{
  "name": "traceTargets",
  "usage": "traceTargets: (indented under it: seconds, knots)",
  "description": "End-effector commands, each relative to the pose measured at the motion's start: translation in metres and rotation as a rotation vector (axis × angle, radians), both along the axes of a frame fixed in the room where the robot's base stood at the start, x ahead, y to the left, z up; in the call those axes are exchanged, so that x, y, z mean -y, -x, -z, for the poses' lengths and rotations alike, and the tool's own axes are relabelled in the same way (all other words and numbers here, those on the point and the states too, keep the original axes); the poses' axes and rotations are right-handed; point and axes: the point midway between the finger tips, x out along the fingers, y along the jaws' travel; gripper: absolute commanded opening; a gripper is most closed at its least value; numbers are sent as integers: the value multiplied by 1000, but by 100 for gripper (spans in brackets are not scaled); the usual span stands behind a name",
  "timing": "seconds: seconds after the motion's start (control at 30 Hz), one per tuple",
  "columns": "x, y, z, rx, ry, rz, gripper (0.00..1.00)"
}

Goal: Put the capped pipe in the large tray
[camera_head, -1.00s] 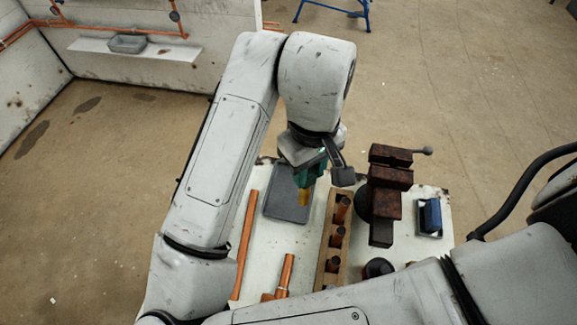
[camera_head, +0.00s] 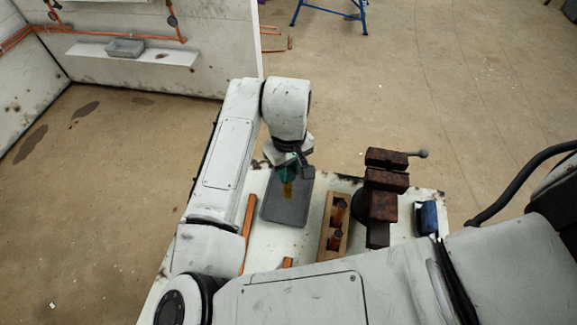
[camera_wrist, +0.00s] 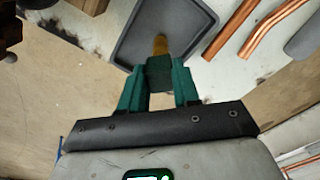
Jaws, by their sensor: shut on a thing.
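My gripper (camera_head: 288,174) is shut on a short yellow-brown piece that looks like the capped pipe (camera_head: 287,190). In the wrist view the piece (camera_wrist: 160,45) sticks out past the green fingers (camera_wrist: 159,70); the gripped part is hidden between them, and I cannot make out a cap. The large tray (camera_head: 285,213) is dark grey, shallow and lies on the white bench. The held piece appears over the tray in both views; its height above the floor of the tray is unclear. The tray also shows in the wrist view (camera_wrist: 191,20), with no other object visible in it.
A wooden rack (camera_head: 323,241) with upright copper pieces stands right of the tray, then a rusty vice (camera_head: 384,205). A blue object (camera_head: 427,217) lies farther right. A copper pipe (camera_head: 247,225) lies left of the tray. My arm hides the bench's near part.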

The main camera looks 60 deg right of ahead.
Motion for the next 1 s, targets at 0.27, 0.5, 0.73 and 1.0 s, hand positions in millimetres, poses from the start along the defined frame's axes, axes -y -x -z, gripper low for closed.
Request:
traceTargets:
  seconds: [0.27, 0.5, 0.73, 1.0]
  knots:
    - [0, 0, 2, 1, 1, 0, 7]
    - [0, 0, 3, 1, 0, 1, 46]
    - [0, 0, 3, 1, 0, 1, 57]
    - [1, 0, -9, 3, 3, 1, 57]
